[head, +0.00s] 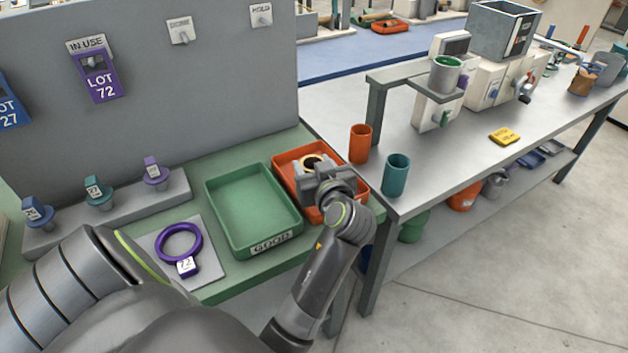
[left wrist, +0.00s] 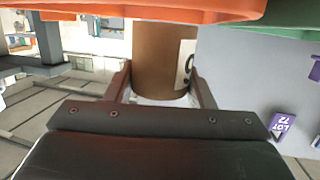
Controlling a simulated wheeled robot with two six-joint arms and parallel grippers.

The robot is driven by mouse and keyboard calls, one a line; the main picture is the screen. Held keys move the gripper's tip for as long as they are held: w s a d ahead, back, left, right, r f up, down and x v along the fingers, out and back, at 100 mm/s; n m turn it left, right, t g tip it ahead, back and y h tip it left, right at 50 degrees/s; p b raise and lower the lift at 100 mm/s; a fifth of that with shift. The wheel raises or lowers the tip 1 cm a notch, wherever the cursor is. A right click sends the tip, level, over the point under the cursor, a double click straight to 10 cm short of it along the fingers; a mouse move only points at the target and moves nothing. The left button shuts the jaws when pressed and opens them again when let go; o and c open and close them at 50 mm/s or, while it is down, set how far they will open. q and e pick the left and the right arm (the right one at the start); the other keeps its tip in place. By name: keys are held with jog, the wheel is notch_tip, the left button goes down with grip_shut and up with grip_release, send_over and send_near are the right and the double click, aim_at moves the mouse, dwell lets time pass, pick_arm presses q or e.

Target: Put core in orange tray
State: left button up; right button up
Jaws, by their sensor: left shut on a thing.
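My left gripper (head: 326,182) is over the orange tray (head: 290,152) at the right end of the green bench. It is shut on the brown cardboard core (left wrist: 160,55), which has a white label with a dark mark. In the left wrist view, which looks upside down, the orange tray's rim (left wrist: 190,10) hides one end of the core. I cannot tell whether the core touches the tray floor. My right gripper is not in view.
The green GOOD tray (head: 250,210) stands directly left of the orange tray. A purple ring (head: 179,243) lies on a pale plate further left. An orange cup (head: 360,144) and a teal cup (head: 396,174) stand on the grey table to the right.

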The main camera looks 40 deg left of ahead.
pick_arm(q)
notch_tip(320, 180, down, 4)
jog(key=shift+r, duration=0.1)
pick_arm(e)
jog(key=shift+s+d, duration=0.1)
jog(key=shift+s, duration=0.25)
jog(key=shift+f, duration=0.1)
pick_arm(q)
jog(key=shift+f, duration=0.25)
jog(key=o, duration=1)
jog(key=shift+r, duration=0.1)
jog(key=shift+c, duration=0.2)
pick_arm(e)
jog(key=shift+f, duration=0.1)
pick_arm(q)
jog(key=shift+r, duration=0.1)
